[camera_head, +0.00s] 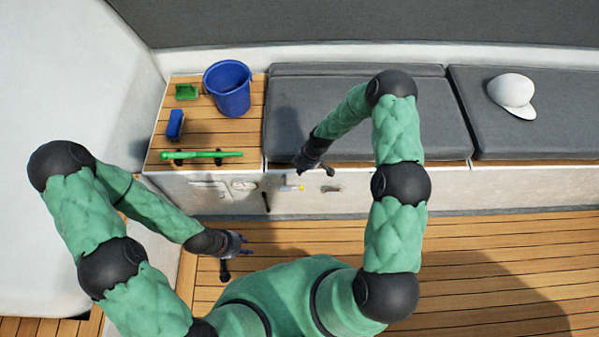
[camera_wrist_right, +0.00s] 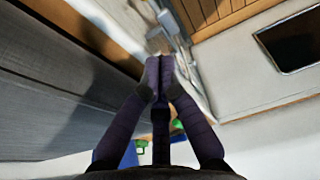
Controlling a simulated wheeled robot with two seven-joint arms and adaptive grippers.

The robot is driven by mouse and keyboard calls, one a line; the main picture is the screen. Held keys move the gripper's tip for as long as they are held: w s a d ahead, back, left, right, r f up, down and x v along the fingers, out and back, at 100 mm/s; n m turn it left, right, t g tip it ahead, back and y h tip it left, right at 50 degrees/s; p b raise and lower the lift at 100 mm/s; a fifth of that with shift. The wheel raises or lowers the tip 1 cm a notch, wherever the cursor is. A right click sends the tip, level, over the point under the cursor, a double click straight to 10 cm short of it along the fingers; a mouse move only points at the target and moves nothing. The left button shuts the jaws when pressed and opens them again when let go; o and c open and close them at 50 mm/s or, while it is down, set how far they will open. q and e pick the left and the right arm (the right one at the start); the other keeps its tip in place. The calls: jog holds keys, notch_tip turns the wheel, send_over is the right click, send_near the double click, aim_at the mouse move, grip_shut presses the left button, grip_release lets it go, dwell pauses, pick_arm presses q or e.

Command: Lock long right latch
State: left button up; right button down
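My right gripper (camera_head: 327,169) hangs at the cushion's front edge, above these fittings. In the right wrist view its fingertips (camera_wrist_right: 159,62) are together, with nothing clearly between them. Grey metal hardware (camera_wrist_right: 168,22) lies just beyond the tips; contact is unclear. My left gripper (camera_head: 244,247) is low over the floor; its fingers are too small to judge.
A blue bucket (camera_head: 228,90), a green item (camera_head: 187,92), a blue brush (camera_head: 175,125) and a green handle (camera_head: 205,155) are on the wooden bench top at left. A white cap (camera_head: 513,92) lies on the right cushion. The wooden floor (camera_head: 480,240) at right is clear.

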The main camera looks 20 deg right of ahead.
jog(key=b, duration=0.3)
send_near(293, 187)
jog(key=x, duration=0.5)
jog(key=shift+a, duration=0.1)
jog(key=shift+f+b, duration=0.45)
jog(key=shift+f, duration=0.35)
